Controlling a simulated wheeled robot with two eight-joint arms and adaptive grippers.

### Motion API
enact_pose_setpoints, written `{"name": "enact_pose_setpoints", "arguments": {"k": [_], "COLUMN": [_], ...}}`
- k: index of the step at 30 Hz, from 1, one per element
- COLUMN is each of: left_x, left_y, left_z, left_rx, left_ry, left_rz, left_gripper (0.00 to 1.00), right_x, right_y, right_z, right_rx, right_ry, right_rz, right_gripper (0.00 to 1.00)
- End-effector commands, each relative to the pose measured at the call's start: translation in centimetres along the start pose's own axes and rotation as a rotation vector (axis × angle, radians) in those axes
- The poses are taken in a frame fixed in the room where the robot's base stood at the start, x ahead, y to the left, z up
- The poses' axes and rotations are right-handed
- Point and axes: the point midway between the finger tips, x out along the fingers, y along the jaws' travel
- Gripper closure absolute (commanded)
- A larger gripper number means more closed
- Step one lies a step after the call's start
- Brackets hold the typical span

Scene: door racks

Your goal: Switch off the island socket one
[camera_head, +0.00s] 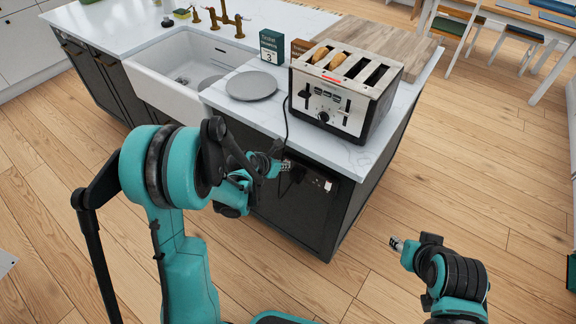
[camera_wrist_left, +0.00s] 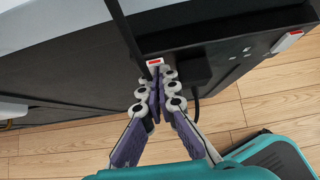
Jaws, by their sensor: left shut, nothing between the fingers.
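The island socket (camera_head: 313,180) is a dark double outlet on the end panel of the kitchen island. In the left wrist view, a white switch with a red face (camera_wrist_left: 155,62) is right at my left fingertips (camera_wrist_left: 156,84), which partly cover its lower edge. I cannot tell whether they touch it. A black plug (camera_wrist_left: 195,69) with a cable sits in the outlet beside that switch. A second white-and-red switch (camera_wrist_left: 288,41) is at the far right of the plate. My left gripper (camera_head: 286,166) is shut and empty. My right gripper (camera_head: 396,243) hangs over the floor at the right; its finger state is unclear.
A toaster (camera_head: 340,90) with bread stands on the white worktop (camera_head: 225,97), its black cord running over the edge. A grey plate (camera_head: 251,86), two small boxes and a sink (camera_head: 185,70) are to its left. Wooden floor (camera_head: 450,170) is clear at the right.

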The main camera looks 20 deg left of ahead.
Motion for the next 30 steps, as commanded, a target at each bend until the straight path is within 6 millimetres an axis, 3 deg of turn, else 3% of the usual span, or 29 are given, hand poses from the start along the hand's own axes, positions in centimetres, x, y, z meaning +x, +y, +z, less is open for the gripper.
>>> {"name": "enact_pose_setpoints", "arguments": {"k": [30], "left_x": [-1.2], "left_y": [0.2], "left_z": [1.2], "left_rx": [0.000], "left_ry": [0.007], "left_rz": [-0.001], "left_gripper": [1.00], "right_x": [-0.9], "right_y": [0.0], "right_z": [-0.7], "right_rx": [0.000], "right_ry": [0.000], "right_rz": [0.000], "right_gripper": [0.60]}}
